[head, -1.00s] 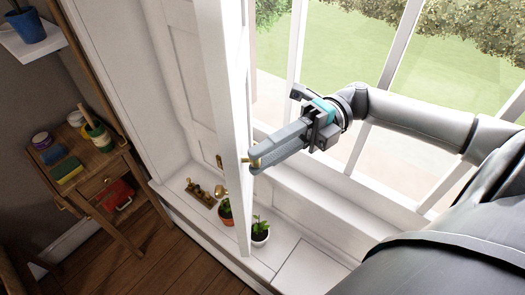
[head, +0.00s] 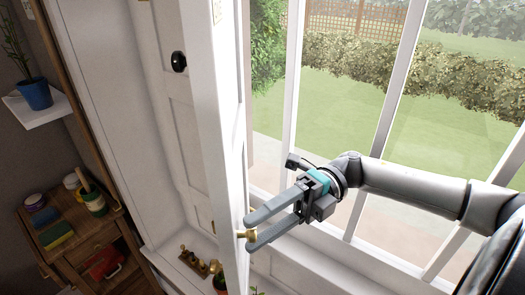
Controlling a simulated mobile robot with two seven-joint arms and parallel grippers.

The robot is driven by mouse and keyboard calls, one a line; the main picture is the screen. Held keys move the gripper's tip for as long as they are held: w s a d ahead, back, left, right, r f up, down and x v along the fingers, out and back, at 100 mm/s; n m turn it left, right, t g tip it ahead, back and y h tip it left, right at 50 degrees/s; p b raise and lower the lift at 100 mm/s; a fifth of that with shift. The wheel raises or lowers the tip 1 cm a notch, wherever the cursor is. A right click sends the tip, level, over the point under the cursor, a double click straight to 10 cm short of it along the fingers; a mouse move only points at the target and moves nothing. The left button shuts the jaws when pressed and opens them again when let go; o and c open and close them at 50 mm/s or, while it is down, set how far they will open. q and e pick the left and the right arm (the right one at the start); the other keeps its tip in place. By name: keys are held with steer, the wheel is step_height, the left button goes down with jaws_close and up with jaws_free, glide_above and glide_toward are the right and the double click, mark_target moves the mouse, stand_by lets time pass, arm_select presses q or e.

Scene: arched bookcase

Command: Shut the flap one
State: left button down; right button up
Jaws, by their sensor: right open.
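A tall white panel (head: 222,130), likely the flap, stands out seen nearly edge-on, swung away from the white panelled woodwork behind it. A small brass knob (head: 247,234) sticks out from its right-hand face, low in the head view. My right gripper (head: 250,232) reaches in from the right, open. Its two grey fingers lie above and below the knob; whether they touch it I cannot tell. A round black knob (head: 179,61) shows on the panelled woodwork to the left. My left gripper is out of view.
A window with white bars (head: 292,85) stands behind my right arm. Brass fittings (head: 193,262) and a partly cut-off plant (head: 220,281) are on the sill below. A wooden stand (head: 88,246) and a white shelf with a blue pot (head: 35,94) are at left.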

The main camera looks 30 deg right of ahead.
mark_target(223, 109)
step_height(223, 109, up, 20)
steer(key=p, duration=0.3)
steer(key=shift+f+p, duration=0.25)
steer(key=shift+p, duration=0.1)
steer(key=shift+r, duration=0.3)
steer(key=shift+c, duration=0.2)
